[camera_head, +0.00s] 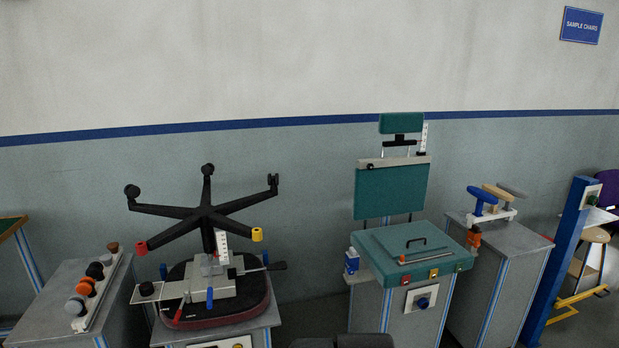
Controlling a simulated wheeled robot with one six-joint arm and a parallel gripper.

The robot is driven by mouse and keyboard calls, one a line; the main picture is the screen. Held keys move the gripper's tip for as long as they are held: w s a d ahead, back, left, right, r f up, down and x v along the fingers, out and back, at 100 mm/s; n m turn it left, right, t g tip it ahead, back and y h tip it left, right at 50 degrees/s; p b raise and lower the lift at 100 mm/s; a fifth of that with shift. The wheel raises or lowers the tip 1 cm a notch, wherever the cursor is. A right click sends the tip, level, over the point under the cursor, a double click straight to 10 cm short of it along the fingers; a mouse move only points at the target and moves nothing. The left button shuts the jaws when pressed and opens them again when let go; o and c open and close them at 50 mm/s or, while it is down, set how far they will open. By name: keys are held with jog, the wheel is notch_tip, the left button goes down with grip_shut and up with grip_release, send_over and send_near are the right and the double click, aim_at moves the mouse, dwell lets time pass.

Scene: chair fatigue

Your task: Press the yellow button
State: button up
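A small yellow button (434,273) sits on the front edge of a teal chair seat (375,245) in the head view, right of the middle. A red button (406,280) is to its left and a green one (459,267) to its right. The seat rests on a grey pedestal, with a teal backrest (390,190) and headrest behind it. My gripper cannot be made out. Only a dark shape, perhaps part of my arm, shows at the bottom edge near the middle.
An upturned black five-arm chair base (206,214) stands on a pedestal at left; one leg has a yellow tip (257,234). A pedestal with armrests (490,206) is right of the teal chair. A blue post (563,260) stands farther right. A rack of casters (95,287) is at far left.

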grip_shut()
dwell(1.4)
